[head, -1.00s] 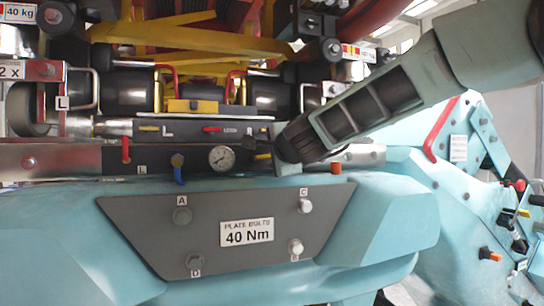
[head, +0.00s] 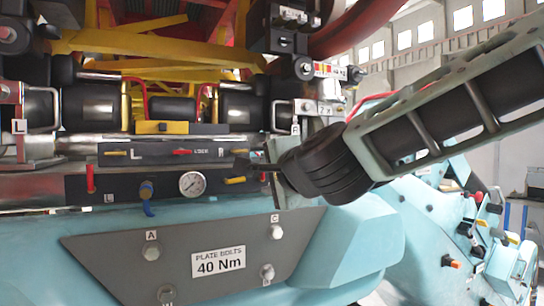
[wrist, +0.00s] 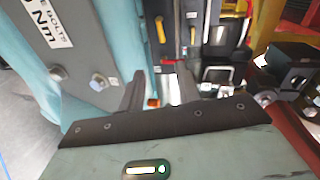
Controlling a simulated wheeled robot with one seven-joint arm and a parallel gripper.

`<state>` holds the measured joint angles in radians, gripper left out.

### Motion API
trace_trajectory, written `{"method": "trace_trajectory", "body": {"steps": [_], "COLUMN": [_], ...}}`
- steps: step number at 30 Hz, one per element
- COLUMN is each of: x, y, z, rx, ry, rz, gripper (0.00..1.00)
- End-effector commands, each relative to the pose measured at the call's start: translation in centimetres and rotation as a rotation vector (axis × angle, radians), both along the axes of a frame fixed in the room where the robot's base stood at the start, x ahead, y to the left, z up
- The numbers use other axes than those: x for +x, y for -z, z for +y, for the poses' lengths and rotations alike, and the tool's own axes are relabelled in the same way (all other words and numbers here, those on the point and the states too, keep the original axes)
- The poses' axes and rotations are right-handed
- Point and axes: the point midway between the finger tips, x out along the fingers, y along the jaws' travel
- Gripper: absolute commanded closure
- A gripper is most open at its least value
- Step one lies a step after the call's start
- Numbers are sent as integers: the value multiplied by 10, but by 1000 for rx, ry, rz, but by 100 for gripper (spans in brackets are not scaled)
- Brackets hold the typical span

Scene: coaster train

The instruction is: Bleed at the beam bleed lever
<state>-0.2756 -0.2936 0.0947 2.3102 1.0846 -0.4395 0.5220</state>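The pictures do not show for certain which lever is the beam bleed lever. The dark beam panel carries a red lever (head: 90,179), a blue-handled valve (head: 148,208), a round gauge (head: 192,183) and a yellow lever (head: 235,181). The upper strip holds another red lever (head: 181,152) between two yellow ones. My gripper (head: 250,164) reaches in from the right, its fingers close to the panel's right end. In the wrist view my gripper (wrist: 161,82) has its fingers apart with nothing clearly held. A yellow lever (wrist: 160,29) shows beyond the fingertips.
Below is a grey bolt plate (head: 120,250) marked 40 Nm on the pale blue body. Black cylinders (head: 90,108) and a yellow frame (head: 110,40) stand above. Several coloured levers (head: 485,215) sit at the far right. A black block (wrist: 292,68) is close on the wrist view's right.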

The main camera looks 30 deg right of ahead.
Motion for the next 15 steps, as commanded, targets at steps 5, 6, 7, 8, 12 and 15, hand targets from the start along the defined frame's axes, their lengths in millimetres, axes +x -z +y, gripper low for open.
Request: {"method": "trace_trajectory", "body": {"steps": [5, 6, 7, 8, 12, 15], "x": [-10, -11, -13, -14, -19, -20], "y": [-8, -8, -8, -8, -8, -7], "z": [1, 1, 1, 2, 2, 2], "rx": [-4, -2, -3, -2, -2, 1], "ry": [-1, -2, -3, -3, -8, -10], "rz": [3, 2, 2, 1, -3, -6], "gripper": [66, 66, 66, 66, 66, 66]}}
